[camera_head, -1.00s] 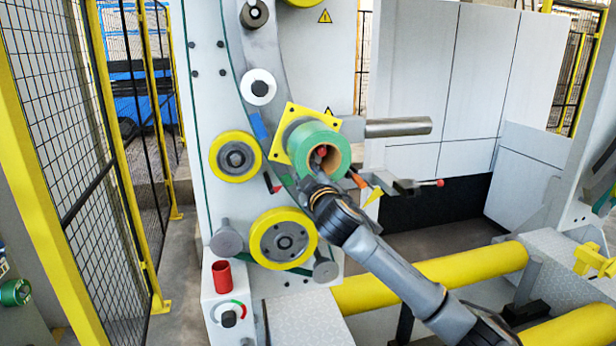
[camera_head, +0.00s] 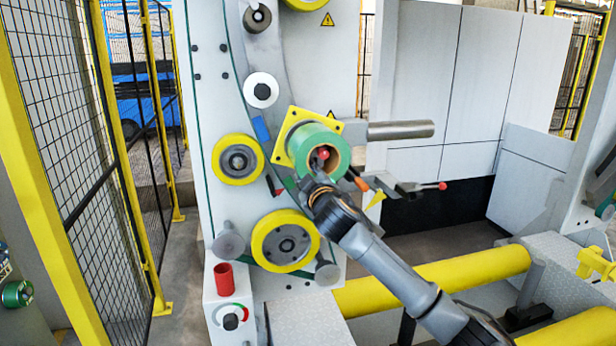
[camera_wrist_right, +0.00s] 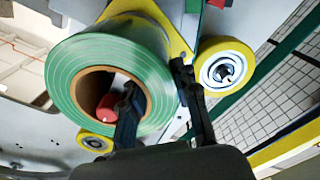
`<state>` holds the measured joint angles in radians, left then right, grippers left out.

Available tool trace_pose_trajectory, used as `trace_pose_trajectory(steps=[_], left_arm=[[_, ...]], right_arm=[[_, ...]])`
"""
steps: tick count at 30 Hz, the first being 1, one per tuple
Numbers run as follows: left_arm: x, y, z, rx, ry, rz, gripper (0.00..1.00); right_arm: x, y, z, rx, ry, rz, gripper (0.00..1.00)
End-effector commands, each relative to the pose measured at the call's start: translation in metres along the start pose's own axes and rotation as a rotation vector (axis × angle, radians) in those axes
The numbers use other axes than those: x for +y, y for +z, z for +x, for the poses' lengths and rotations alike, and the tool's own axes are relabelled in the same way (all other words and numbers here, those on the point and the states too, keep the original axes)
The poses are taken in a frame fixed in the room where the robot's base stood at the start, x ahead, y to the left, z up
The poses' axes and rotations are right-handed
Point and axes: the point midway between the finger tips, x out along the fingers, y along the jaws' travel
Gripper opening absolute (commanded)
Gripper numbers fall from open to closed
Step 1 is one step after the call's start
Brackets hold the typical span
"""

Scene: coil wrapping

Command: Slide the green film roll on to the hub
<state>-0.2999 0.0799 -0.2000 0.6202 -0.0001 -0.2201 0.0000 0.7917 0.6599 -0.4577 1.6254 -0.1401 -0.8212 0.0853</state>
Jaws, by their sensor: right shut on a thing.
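The green film roll (camera_head: 306,146) has a brown hollow core and faces me in front of the yellow square plate (camera_head: 295,116). A red-tipped end of the hub (camera_head: 323,154) shows inside the core, so the roll appears to be around it; how far on it sits is hidden. My right gripper (camera_head: 318,168) is shut on the roll's wall at its lower near side. In the right wrist view, one finger is in the core and the other outside the green film (camera_wrist_right: 75,65). The red end (camera_wrist_right: 106,107) shows there too. My left gripper is not in view.
A grey bar (camera_head: 400,130) sticks out right of the plate. Yellow rollers (camera_head: 238,160) (camera_head: 285,240) sit left of and below the roll. An orange-handled tool (camera_head: 358,180) and a red-knobbed lever (camera_head: 425,187) are close on the right. Yellow fencing (camera_head: 40,200) stands at left.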

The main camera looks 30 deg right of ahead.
Motion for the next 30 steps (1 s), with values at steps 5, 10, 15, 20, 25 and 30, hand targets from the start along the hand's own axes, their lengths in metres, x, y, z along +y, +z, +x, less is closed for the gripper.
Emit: trace_pose_trajectory(steps=[5, 10, 15, 20, 25, 30], left_arm=[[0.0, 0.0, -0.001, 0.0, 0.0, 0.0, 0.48], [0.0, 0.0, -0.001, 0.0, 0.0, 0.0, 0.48], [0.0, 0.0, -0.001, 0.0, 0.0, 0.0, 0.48], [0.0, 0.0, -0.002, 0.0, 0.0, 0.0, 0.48], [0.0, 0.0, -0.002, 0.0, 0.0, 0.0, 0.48], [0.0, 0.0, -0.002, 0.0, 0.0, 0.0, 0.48]], right_arm=[[0.004, -0.004, 0.004, 0.008, 0.006, -0.001, 0.0], [0.003, -0.004, 0.007, 0.009, 0.006, 0.0, 0.0], [0.003, -0.004, 0.011, 0.008, 0.006, 0.0, 0.0], [0.004, -0.004, 0.014, 0.009, 0.006, 0.0, 0.0], [0.004, -0.004, 0.018, 0.009, 0.006, 0.0, 0.0], [0.003, -0.004, 0.022, 0.008, 0.006, 0.0, 0.0]])
